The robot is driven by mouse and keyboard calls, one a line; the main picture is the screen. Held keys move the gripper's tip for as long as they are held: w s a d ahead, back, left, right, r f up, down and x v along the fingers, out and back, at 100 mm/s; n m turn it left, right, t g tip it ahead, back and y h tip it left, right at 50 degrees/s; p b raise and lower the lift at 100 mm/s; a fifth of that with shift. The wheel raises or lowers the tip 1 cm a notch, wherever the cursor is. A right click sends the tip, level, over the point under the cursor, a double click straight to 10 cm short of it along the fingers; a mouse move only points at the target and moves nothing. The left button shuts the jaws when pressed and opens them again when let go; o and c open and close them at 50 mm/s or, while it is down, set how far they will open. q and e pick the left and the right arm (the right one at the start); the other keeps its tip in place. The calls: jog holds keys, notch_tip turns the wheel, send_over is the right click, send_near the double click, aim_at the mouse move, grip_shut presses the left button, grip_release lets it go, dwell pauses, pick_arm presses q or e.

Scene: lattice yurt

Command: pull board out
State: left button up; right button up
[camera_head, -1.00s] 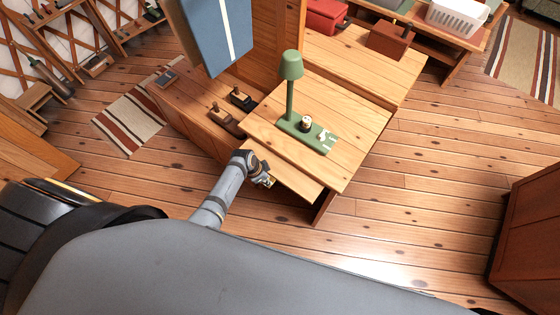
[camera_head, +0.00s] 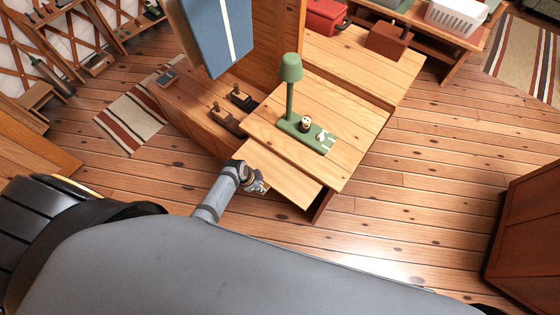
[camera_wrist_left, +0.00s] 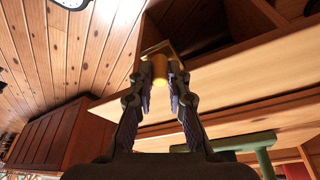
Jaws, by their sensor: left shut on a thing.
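The board (camera_head: 283,174) is a pale wooden slide-out leaf. It sticks out from under the top of the wooden desk (camera_head: 350,120), on its near side. My left gripper (camera_head: 258,184) is at the board's front edge. In the left wrist view the board (camera_wrist_left: 235,75) spans the picture as a broad light slab, and my left gripper (camera_wrist_left: 161,88) is shut on a small brass knob (camera_wrist_left: 160,68) at its edge. My right gripper is not in view.
A green lamp (camera_head: 290,68) stands on the desk top, its base holding small items. Two dark-handled tools (camera_head: 240,97) lie on the lower wooden surface left of the desk. A blue panel (camera_head: 210,35) hangs above. The plank floor (camera_head: 400,215) right of the desk is clear.

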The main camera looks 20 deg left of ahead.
pick_arm(q)
jog(key=shift+s, duration=0.2)
jog(key=shift+s+a, duration=0.35)
jog(key=shift+s, duration=0.55)
jog(key=shift+s+a, duration=0.35)
jog(key=shift+s, duration=0.55)
jog(key=shift+s+a, duration=0.25)
jog(key=shift+s, duration=0.4)
jog(key=shift+s+a, duration=0.2)
jog(key=shift+s, duration=0.4)
jog(key=shift+s+a, duration=0.25)
jog(key=shift+s, duration=0.5)
jog(key=s, duration=0.1)
jog(key=s+a, duration=0.1)
jog(key=s, duration=0.1)
jog(key=shift+s+a, duration=0.2)
jog(key=shift+s, duration=0.05)
